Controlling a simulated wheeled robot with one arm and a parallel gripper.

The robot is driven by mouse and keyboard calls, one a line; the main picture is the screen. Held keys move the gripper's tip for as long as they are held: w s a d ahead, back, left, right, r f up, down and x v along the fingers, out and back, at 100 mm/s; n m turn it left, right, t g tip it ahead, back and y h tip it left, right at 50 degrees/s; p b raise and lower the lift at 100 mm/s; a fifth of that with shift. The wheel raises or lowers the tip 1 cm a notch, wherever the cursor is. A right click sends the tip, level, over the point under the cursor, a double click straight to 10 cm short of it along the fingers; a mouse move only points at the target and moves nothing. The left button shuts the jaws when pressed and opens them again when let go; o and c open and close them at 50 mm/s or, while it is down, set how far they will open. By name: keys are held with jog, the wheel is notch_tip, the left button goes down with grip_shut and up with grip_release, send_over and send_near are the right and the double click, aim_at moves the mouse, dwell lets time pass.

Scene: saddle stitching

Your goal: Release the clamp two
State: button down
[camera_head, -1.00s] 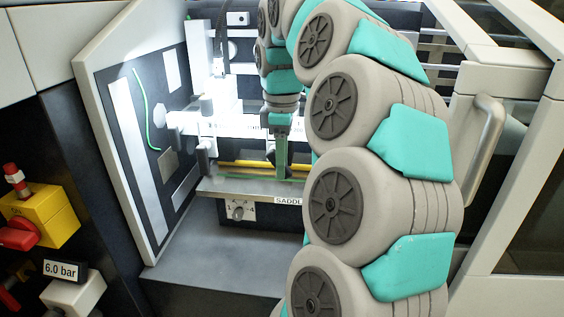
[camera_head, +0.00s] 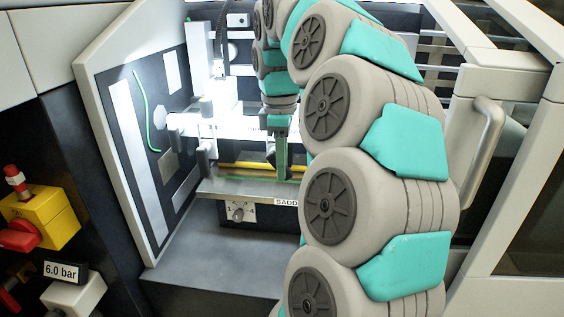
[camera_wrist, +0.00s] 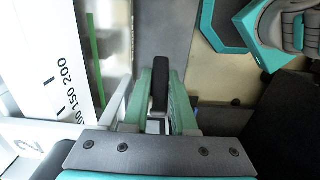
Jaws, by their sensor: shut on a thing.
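My gripper (camera_head: 282,172) points down at the saddle inside the machine. In the wrist view its two green fingers (camera_wrist: 160,110) are closed around a black lever (camera_wrist: 160,88), which looks like the handle of clamp two. A white plate marked "2" (camera_wrist: 30,146) lies beside it at the lower left. The clamp's base is mostly hidden by the fingers and the grey gripper body. In the head view the gripper covers most of this clamp.
A printed scale (camera_wrist: 62,85) runs along the left of the wrist view. A yellow bar (camera_head: 240,165) lies behind the saddle's metal ledge (camera_head: 235,190). A white side panel (camera_head: 125,150) stands left, and a door handle (camera_head: 484,145) is on the right.

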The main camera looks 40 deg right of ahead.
jog(key=g+h+p, duration=0.1)
jog(key=p, duration=0.1)
jog(key=r+g+h+p, duration=0.1)
jog(key=g+p, duration=0.1)
jog(key=shift+s+d, duration=0.1)
jog(key=shift+r+g+h+p, duration=0.15)
jog(key=shift+g+h+p, duration=0.75)
jog(key=shift+h, duration=0.2)
jog(key=c, duration=1)
grip_release()
